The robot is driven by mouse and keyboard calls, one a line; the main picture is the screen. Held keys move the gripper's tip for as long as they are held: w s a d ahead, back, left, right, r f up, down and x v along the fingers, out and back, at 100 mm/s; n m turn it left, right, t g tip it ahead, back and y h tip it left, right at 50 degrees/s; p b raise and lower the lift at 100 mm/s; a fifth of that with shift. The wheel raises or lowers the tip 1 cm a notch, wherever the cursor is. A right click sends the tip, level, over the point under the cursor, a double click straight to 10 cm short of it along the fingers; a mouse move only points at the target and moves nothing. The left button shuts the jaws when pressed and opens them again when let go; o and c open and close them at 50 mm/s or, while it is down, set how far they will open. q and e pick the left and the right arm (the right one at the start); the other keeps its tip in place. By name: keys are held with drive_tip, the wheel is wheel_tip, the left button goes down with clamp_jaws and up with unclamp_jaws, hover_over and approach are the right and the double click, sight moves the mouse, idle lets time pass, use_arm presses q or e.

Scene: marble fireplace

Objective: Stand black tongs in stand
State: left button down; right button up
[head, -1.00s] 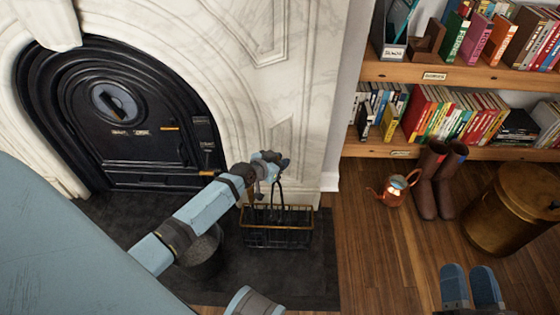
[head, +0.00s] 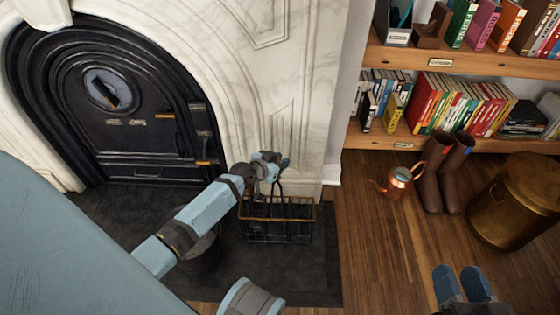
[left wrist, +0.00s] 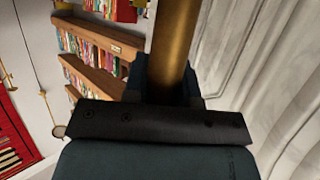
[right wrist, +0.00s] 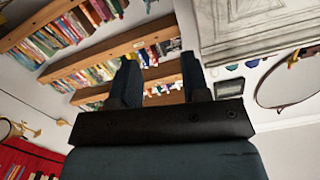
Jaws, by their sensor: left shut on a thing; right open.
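The stand (head: 313,222) is a low black wire frame with a brass-coloured top rim, on the dark hearth in front of the white marble. My left gripper (head: 272,164) is just above its back edge, shut on the black tongs (head: 277,188). They hang down toward the rim, and their lower ends are hard to tell from the dark bars. In the left wrist view a thick brass-coloured shaft (left wrist: 174,40) runs between the fingers. My right gripper (head: 462,284) is open and empty at the lower right; its spread fingers also show in the right wrist view (right wrist: 157,85).
A dark bucket (head: 197,250) stands left of the stand, partly behind my left arm. A copper kettle (head: 398,183), brown boots (head: 440,180) and a brass bin (head: 515,205) stand on the wooden floor (head: 385,250). Bookshelves (head: 440,140) are behind them.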

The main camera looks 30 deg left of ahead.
use_arm(q)
wheel_tip(320, 180, down, 8)
drive_tip(key=b, duration=0.5)
drive_tip(key=shift+f, duration=0.25)
use_arm(e)
drive_tip(key=n, duration=0.1)
drive_tip(key=w+d+n+t, duration=0.1)
drive_tip(key=w+n+y, duration=0.1)
drive_tip(key=n, duration=0.1)
drive_tip(key=shift+w+d+r+t, duration=0.25)
drive_tip(key=shift+d+r+t, duration=0.05)
drive_tip(key=shift+d+t, duration=0.1)
drive_tip(key=shift+f, duration=0.15)
use_arm(q)
drive_tip(key=c, duration=0.9)
unclamp_jaws()
drive_tip(key=shift+o, duration=0.3)
use_arm(e)
drive_tip(key=shift+w, duration=0.1)
use_arm(q)
drive_tip(key=shift+f, duration=0.1)
